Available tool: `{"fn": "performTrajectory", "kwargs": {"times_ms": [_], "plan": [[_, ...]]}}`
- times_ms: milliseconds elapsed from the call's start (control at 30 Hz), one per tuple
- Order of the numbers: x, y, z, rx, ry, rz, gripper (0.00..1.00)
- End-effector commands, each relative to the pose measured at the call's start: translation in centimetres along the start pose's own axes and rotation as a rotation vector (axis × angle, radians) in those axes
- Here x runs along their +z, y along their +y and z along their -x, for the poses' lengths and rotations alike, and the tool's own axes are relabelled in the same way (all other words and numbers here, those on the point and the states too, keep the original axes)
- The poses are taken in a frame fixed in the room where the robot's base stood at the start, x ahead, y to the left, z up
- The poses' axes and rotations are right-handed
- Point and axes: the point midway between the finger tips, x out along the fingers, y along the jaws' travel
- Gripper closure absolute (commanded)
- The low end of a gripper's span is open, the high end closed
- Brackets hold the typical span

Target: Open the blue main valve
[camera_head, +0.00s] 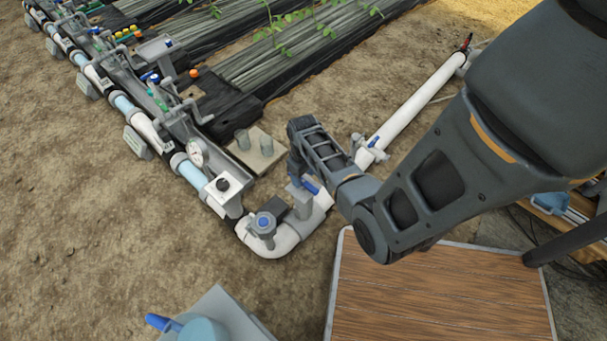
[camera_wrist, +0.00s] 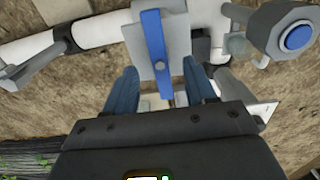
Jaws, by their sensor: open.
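The blue main valve's lever (camera_wrist: 154,50) is a flat blue bar on a light grey valve body (camera_wrist: 143,22) in the wrist view. It lies crosswise to the white pipe (camera_wrist: 95,34). In the head view the blue lever (camera_head: 310,186) shows just below my gripper (camera_head: 296,172), whose fingers are hard to make out there. In the wrist view my gripper (camera_wrist: 160,72) is open, one finger on each side of the lever's near end, with gaps on both sides. Whether the fingertips reach the lever's depth is unclear. The near tip of the lever is close to my palm.
A round grey valve with a blue cap (camera_head: 264,222) stands left of the lever, and shows at upper right in the wrist view (camera_wrist: 298,38). A white box with a black knob (camera_head: 223,186) and a pressure gauge (camera_head: 195,153) are farther left. A wooden tabletop (camera_head: 440,295) lies below my arm.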

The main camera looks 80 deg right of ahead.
Motion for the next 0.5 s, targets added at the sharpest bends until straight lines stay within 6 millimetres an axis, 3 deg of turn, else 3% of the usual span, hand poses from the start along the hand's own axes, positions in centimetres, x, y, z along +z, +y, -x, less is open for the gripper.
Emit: {"fn": "performTrajectory", "kwargs": {"times_ms": [267, 500], "plan": [[0.0, 0.0, -0.2, 0.0, 0.0, 0.001, 0.45], [0.0, -0.1, -1.7, -0.001, -0.002, 0.002, 0.45]]}}
